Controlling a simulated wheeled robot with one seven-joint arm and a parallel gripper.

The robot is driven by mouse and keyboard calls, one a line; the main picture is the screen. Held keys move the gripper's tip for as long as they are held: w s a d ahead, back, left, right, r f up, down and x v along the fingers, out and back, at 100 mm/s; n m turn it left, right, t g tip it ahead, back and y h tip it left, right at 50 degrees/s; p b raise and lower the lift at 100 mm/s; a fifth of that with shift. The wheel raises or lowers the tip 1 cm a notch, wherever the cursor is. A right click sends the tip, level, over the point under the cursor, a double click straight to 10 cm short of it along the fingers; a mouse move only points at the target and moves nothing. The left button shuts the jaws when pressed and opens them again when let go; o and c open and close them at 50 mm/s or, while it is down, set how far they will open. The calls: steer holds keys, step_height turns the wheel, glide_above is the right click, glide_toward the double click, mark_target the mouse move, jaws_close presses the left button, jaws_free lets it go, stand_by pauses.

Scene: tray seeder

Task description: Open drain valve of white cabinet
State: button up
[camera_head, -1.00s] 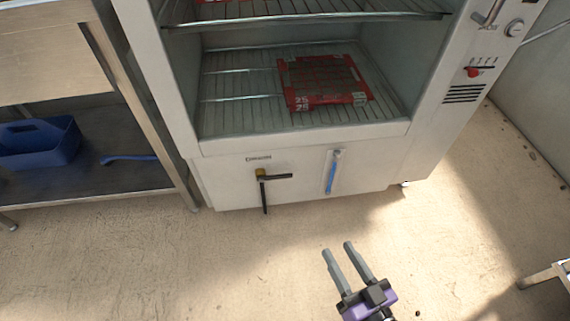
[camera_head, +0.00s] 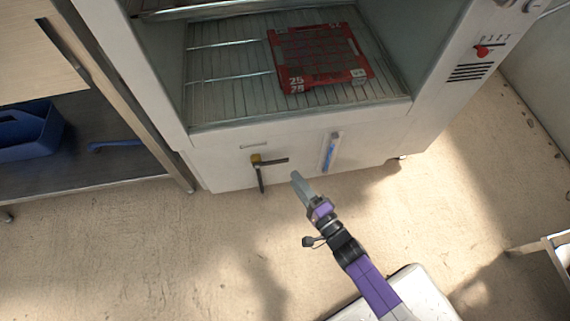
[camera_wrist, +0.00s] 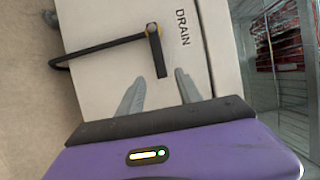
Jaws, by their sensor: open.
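The white cabinet (camera_head: 215,178) stands ahead with its lower front panel facing me. On that panel is the drain valve (camera_head: 256,159), with a brass body, a dark lever pointing right and a dark pipe or hose hanging down. In the wrist view the valve's brass hub (camera_wrist: 153,30) sits beside the printed word DRAIN, and its dark lever (camera_wrist: 161,58) points toward my gripper. My gripper (camera_head: 297,178) is just right of the lever in the head view. In the wrist view my gripper (camera_wrist: 156,82) is open, its fingers on either side of the lever's line, with the lever tip near the gap between them.
A blue level strip (camera_head: 329,153) is on the panel right of the valve. A red tray (camera_head: 318,57) lies on the wire shelf above. A metal table (camera_head: 150,160) with a blue caddy (camera_head: 28,131) stands at left. The floor in front is clear.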

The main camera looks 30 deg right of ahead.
mark_target(282, 162)
steer(key=w, duration=0.2)
steer(key=w+b, duration=0.1)
steer(key=w, duration=0.1)
steer(key=w+b, duration=0.1)
steer(key=w, duration=0.1)
steer(key=shift+w+a, duration=0.25)
steer(key=shift+w, duration=0.1)
steer(key=shift+c, duration=0.4)
jaws_close()
stand_by(0.8)
